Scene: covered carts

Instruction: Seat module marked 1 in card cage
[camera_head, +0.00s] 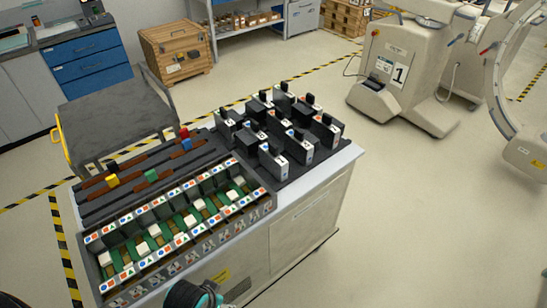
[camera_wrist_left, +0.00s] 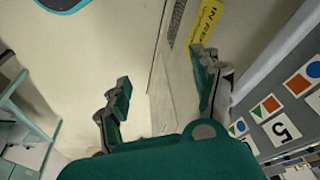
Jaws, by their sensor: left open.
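The card cage (camera_head: 180,228) sits on the near left part of the cart top, its slots showing green bottoms, white blocks and shape labels. Several dark modules with black handles (camera_head: 272,158) stand upright in a rack on the right part of the top; their marks are too small to read. My left gripper (camera_wrist_left: 163,85) is open and empty in the left wrist view, beside the cart's side. The cage's front (camera_wrist_left: 262,125), with coloured shapes and a 5, is to its right. Only a teal and black part of it shows at the head view's bottom edge. My right gripper is not in view.
Dark rails with coloured blocks (camera_head: 152,175) lie behind the cage. A grey-topped cart (camera_head: 115,118) stands behind left, and a wooden crate (camera_head: 175,50) farther back. Floor right of the cart is clear.

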